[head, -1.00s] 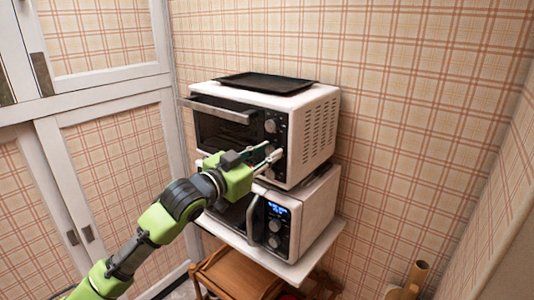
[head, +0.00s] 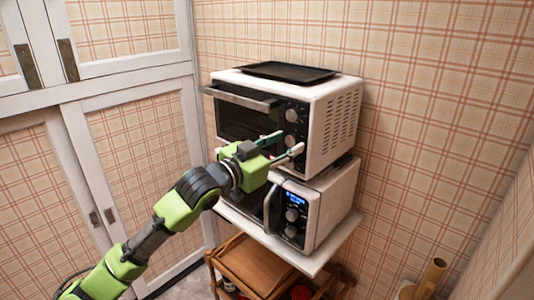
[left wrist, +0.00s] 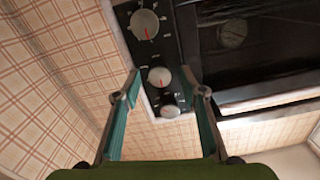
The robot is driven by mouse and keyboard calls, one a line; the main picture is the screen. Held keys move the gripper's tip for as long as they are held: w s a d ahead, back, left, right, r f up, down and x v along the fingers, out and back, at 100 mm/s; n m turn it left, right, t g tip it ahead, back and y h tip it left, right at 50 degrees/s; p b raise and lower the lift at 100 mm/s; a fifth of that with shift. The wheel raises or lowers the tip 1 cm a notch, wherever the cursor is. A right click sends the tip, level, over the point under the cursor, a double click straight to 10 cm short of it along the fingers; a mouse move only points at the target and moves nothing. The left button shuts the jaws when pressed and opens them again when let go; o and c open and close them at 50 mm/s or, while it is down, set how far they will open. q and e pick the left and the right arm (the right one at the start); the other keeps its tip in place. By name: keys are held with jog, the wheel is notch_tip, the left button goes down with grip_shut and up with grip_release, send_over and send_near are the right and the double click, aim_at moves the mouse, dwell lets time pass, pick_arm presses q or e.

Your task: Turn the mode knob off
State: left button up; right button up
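A white toaster oven (head: 335,122) with a dark door and a black control panel stands on a white microwave. Its knobs run down the panel: an upper knob (head: 292,115) and a middle knob (head: 290,141) show in the head view. The left wrist view, upside down, shows three knobs: one large (left wrist: 145,24), one middle (left wrist: 160,76) and one at the far end (left wrist: 170,108). I cannot read which is the mode knob. My left gripper (head: 288,143) is open in front of the panel, its fingers (left wrist: 165,92) apart with nothing held. Contact with a knob cannot be told.
The microwave (head: 333,208) with its lit display sits below on a white shelf (head: 252,234). A black tray (head: 288,72) lies on the oven. The oven door handle (head: 240,98) sticks out left of the panel. White cabinets stand left; a plaid wall is behind.

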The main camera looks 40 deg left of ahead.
pick_arm(q)
jog(key=s, duration=1.1)
jog(key=shift+a, duration=0.4)
